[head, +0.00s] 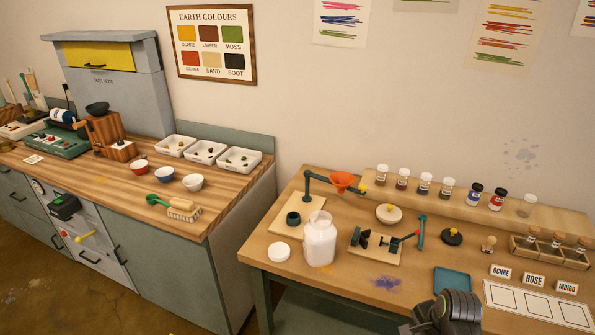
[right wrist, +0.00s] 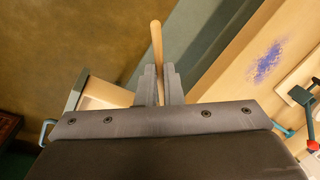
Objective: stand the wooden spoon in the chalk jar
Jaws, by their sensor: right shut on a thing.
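The chalk jar (head: 319,243) stands upright on the right-hand table in the head view, filled with white and with its clear neck uncovered. A round white lid (head: 279,252) lies on the table to its left. In the right wrist view my right gripper (right wrist: 160,72) is shut on the wooden spoon (right wrist: 157,45), a pale rod between its fingers. Only one stretch of the spoon shows beyond the fingers; the rest is hidden. The spoon and the gripper are over the floor beside the table's edge. My left gripper is in neither view.
A clamp stand (head: 376,243) is right of the jar, and a stand with an orange funnel (head: 341,181) is behind it. A purple stain (head: 387,283) marks bare tabletop in front. A blue tray (head: 452,281) and label cards lie at the right.

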